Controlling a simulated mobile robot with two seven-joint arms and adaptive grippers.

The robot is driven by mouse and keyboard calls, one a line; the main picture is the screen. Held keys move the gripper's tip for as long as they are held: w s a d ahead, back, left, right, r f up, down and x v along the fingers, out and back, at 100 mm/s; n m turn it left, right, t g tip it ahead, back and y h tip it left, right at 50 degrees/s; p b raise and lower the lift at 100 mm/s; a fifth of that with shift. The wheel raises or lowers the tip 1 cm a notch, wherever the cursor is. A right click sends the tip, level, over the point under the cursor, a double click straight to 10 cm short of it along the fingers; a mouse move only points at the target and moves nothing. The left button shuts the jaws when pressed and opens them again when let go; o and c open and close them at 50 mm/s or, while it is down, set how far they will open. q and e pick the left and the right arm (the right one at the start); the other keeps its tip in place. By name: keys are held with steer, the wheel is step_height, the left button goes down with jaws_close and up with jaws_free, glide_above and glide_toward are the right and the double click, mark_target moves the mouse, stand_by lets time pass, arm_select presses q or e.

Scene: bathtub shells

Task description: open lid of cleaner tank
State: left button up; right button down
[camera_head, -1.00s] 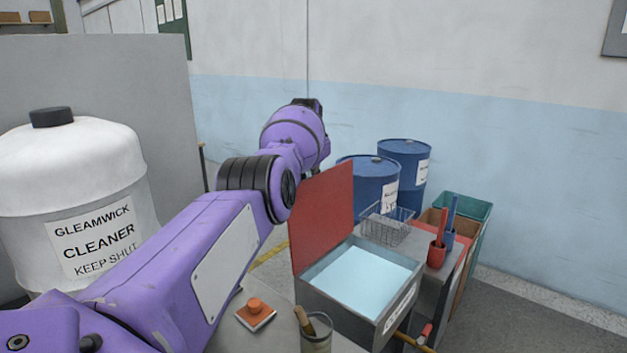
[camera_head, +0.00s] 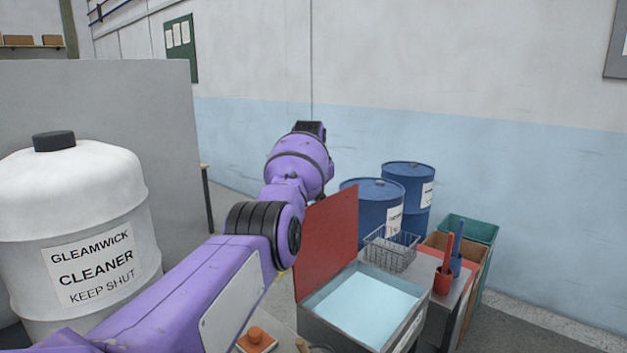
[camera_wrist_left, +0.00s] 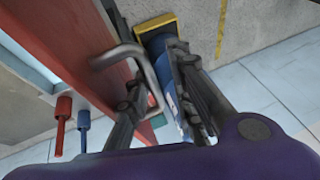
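The grey tank (camera_head: 345,338) stands on the bench at lower centre and holds pale blue liquid. Its red lid (camera_head: 328,235) stands about upright at the tank's left edge, so the tank is open on top. In the left wrist view the lid (camera_wrist_left: 75,45) carries a bent grey metal handle (camera_wrist_left: 130,52). My left gripper (camera_wrist_left: 157,66) is at this handle, its dark fingers apart with part of the handle showing between them. Contact is unclear. In the head view my purple left arm reaches behind the lid and its fingers are hidden. My right gripper is in neither view.
A large white cleaner drum (camera_head: 80,235) stands at left before a grey partition. Right of the tank are a wire basket (camera_head: 391,250), a red holder (camera_head: 443,280), and crates. Two blue drums (camera_head: 405,195) stand behind. An orange-knobbed block (camera_head: 257,339) lies near my arm.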

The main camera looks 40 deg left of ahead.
arm_select(q)
steer(key=v, duration=1.1)
steer(key=shift+s+a+r, duration=0.15)
steer(key=shift+s+r, duration=0.05)
steer(key=shift+r, duration=0.2)
